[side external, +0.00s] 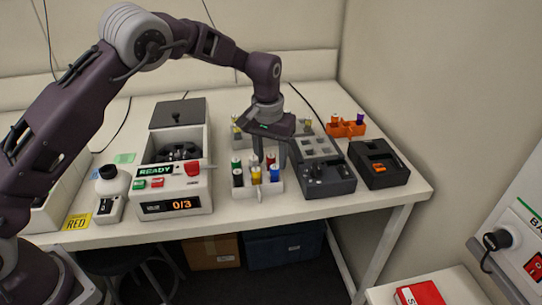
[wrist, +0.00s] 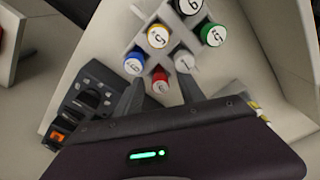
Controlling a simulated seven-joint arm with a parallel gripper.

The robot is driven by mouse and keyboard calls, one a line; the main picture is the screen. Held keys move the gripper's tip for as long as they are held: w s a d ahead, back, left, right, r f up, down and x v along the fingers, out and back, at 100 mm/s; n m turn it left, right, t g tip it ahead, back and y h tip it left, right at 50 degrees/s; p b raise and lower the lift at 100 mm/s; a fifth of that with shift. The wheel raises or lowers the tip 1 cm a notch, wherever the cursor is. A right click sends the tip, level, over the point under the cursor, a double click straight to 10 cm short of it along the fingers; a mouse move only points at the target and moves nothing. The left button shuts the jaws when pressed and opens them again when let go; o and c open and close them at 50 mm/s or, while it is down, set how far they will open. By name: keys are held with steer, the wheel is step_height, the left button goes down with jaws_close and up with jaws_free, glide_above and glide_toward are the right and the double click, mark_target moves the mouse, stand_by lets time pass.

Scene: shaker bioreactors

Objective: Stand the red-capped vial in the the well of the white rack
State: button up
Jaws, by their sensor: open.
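The red-capped vial (wrist: 160,80) stands in a white block rack (wrist: 135,47) among several other capped vials. In the side view its red cap (side external: 270,158) shows in the back row, at the right end. My gripper (wrist: 161,78) is open, pointing down over this rack, with its fingers on either side of the red-capped vial. The side view shows my gripper (side external: 270,153) from the front, low over the rack (side external: 262,191). I cannot tell whether either finger touches the vial.
Neighbouring vials have blue (wrist: 134,63), yellow (wrist: 158,36), green (wrist: 213,35) and pale (wrist: 186,62) caps. A centrifuge-like device (side external: 178,195) stands left, a grey device (side external: 325,165) right. An orange rack (side external: 345,129) is behind right. A pale rack (side external: 237,140) is partly hidden behind.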

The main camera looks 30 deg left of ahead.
mark_target(271, 156)
steer(key=shift+r, duration=3.5)
steer(key=s+a+r+t+h, duration=0.1)
steer(key=s+a+r, duration=0.1)
steer(key=s+r, duration=0.7)
steer(key=s+a+r+t, duration=0.1)
steer(key=s+a+r, duration=0.2)
steer(key=s+r, duration=0.55)
steer(key=s+f+m+t, duration=0.1)
steer(key=s+f, duration=0.2)
steer(key=s, duration=0.7)
steer(key=s+f+m+t, duration=0.1)
steer(key=s+f, duration=0.2)
steer(key=s, duration=0.6)
steer(key=shift+s+a+y, duration=0.3)
steer(key=shift+s+a, duration=0.1)
